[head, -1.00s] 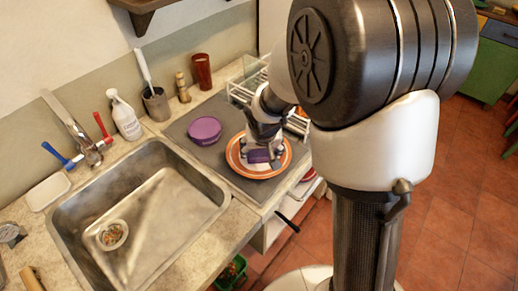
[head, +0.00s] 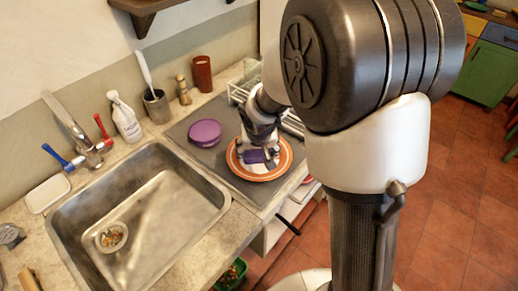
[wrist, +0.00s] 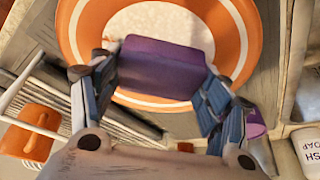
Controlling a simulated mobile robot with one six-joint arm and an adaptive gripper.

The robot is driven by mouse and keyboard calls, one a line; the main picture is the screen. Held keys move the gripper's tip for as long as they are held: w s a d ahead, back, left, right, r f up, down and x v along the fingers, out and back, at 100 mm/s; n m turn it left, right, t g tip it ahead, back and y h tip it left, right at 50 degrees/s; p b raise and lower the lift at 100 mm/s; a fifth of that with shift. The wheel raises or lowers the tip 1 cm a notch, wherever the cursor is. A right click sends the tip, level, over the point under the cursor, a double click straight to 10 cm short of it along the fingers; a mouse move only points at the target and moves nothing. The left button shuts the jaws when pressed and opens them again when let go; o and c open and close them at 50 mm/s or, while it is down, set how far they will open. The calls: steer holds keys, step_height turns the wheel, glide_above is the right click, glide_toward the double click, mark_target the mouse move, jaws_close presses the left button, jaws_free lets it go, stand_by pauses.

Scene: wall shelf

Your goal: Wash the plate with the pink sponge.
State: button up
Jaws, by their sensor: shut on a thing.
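An orange and white plate (head: 262,174) lies flat on the grey mat right of the sink. It fills the top of the wrist view (wrist: 178,22). My gripper (head: 258,148) is over the plate, pointing down. Its fingers (wrist: 160,84) are shut on the two ends of a block-shaped sponge (wrist: 162,66), which looks purple rather than pink. The sponge (head: 254,157) is at the middle of the plate, low over or against its face; I cannot tell whether they touch. The sponge hides part of the plate.
A round purple container (head: 204,132) stands on the mat left of the plate. A dish rack (head: 291,123) is close behind the plate. The steel sink (head: 160,205) is at left. A soap bottle (head: 125,118), utensil pot (head: 156,105) and brown cup (head: 203,73) stand along the wall.

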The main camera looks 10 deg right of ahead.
steer(key=shift+s, duration=0.4)
steer(key=shift+s+d, duration=0.15)
steer(key=shift+s, duration=0.05)
steer(key=shift+d, duration=0.15)
steer(key=shift+d, duration=0.15)
steer(key=shift+w+d, duration=0.1)
steer(key=shift+w, duration=0.1)
steer(key=shift+w, duration=0.15)
steer(key=shift+w, duration=0.1)
steer(key=shift+w, duration=0.2)
steer(key=shift+a, duration=0.2)
